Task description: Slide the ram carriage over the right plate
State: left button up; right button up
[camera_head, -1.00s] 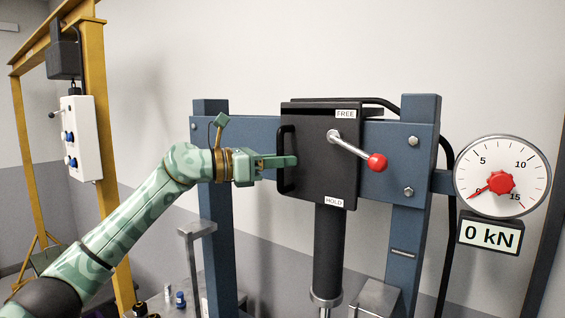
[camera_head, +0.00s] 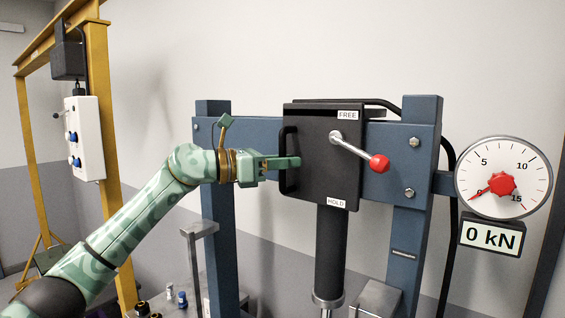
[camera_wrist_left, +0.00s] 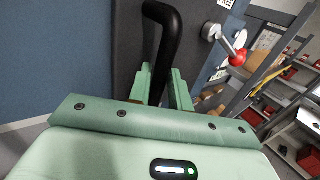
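The ram carriage (camera_head: 310,175) is a black box on the blue crossbeam of a press, with the dark ram (camera_head: 329,250) hanging below it. Its black bar handle (camera_head: 285,160) is on its left side and also shows in the left wrist view (camera_wrist_left: 163,25). My left gripper (camera_head: 290,162) is at this handle; in the wrist view its fingers (camera_wrist_left: 160,88) close on both sides of the bar. A lever with a red knob (camera_head: 379,163) points right between the FREE and HOLD labels. The right plate (camera_head: 376,298) is grey, right of the ram's lower end. My right gripper is out of view.
Blue uprights flank the carriage, left (camera_head: 220,250) and right (camera_head: 408,250). Another grey plate (camera_head: 199,228) is by the left upright. A dial gauge (camera_head: 503,184) and a 0 kN display (camera_head: 490,236) are at right. A yellow gantry (camera_head: 105,150) stands at left.

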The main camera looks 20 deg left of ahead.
pick_arm(q)
jog(key=shift+s+a+f+b, duration=0.1)
jog(key=shift+s+a+b, duration=0.15)
jog(key=shift+a+b, duration=0.15)
jog(key=b+v, duration=0.5)
jog(key=v, duration=1)
jog(key=shift+s, duration=0.2)
jog(key=shift+a, duration=0.1)
